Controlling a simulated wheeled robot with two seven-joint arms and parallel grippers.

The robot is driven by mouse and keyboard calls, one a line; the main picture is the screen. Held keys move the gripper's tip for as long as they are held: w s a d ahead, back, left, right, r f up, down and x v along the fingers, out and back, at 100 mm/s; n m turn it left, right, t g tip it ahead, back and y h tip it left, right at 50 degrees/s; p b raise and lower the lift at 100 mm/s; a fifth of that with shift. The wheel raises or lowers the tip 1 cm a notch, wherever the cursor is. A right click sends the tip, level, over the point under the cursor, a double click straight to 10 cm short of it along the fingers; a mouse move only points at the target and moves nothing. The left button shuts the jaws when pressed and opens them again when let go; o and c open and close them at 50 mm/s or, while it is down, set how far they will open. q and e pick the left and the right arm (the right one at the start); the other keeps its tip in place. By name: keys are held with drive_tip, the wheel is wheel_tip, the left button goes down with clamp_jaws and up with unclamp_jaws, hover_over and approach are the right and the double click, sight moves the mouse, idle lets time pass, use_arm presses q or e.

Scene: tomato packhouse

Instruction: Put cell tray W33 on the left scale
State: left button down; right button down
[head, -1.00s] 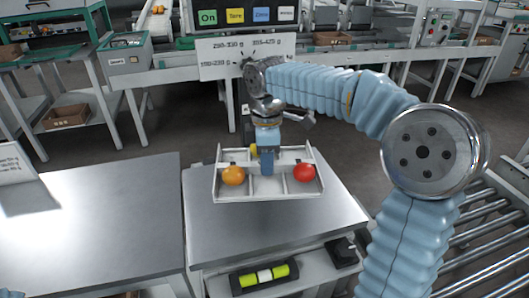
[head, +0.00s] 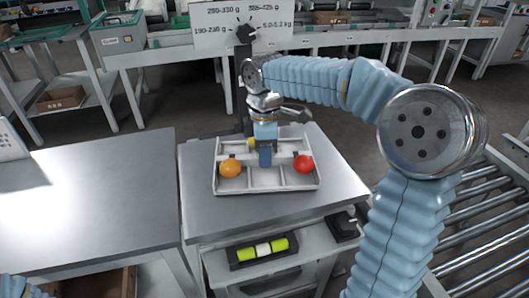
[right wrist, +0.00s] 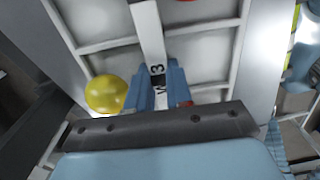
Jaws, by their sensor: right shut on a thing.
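The cell tray (head: 268,189) is a white divided tray in the middle of the head view, over the metal top (head: 205,215) of the centre stand. It looks level; I cannot tell whether it touches the top. It holds an orange tomato (head: 230,168), a red one (head: 303,164) and a yellow one, clear in the right wrist view (right wrist: 105,94). My right gripper (head: 265,156) is shut on the tray's central bar (right wrist: 150,35). The bar's label shows a W and a 3, partly covered by the fingers. My left gripper is out of view. I cannot identify a left scale by any label.
A sign with weight ranges (head: 222,28) and a dark knob stands behind the tray. An empty metal table (head: 90,200) lies left, beyond a narrow gap. A shelf with a yellow-green level (head: 262,249) is below the top. A roller conveyor (head: 490,235) runs at right.

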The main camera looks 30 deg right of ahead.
drive_tip(key=shift+f, duration=0.3)
idle(0.5)
drive_tip(key=c, duration=0.9)
unclamp_jaws()
drive_tip(key=shift+c, duration=0.2)
drive_tip(key=c, duration=0.3)
wheel_tip(320, 180, up, 5)
drive_tip(key=p, duration=0.4)
drive_tip(key=shift+r, duration=1.05)
drive_tip(key=shift+f, duration=0.1)
